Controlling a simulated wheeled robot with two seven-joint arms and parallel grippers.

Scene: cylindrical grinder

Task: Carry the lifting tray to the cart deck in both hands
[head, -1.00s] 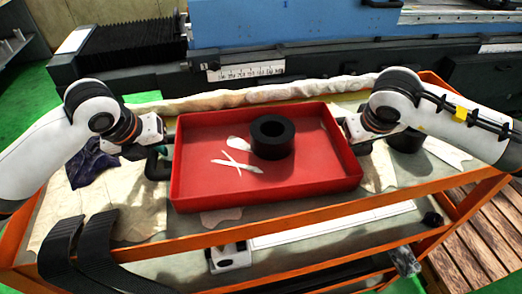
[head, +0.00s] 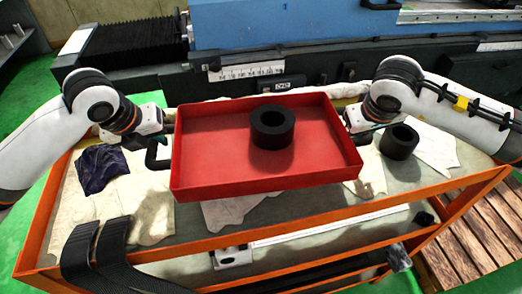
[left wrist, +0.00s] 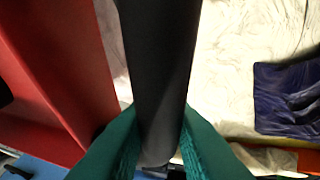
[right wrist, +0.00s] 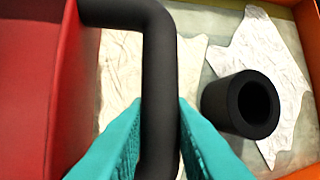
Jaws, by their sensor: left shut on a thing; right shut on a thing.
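The red lifting tray (head: 268,184) is held roughly level above an orange-framed deck (head: 300,214), with a gap visible under its front edge. A black ring (head: 272,127) stands inside the tray. My left gripper (head: 160,139) is shut on the tray's left black handle (head: 152,155), which runs between its teal fingers in the left wrist view (left wrist: 160,60). My right gripper (head: 355,133) is shut on the right black handle, clear between the fingers in the right wrist view (right wrist: 160,70). The far edge of the deck is partly hidden behind the tray.
A second black ring (head: 399,142) stands on the deck right of the tray, close to my right gripper. A dark blue cloth (head: 100,167) and pale crumpled sheets (head: 433,150) lie on the deck. Black straps (head: 95,250) hang at the front left. The blue grinder (head: 290,25) stands behind.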

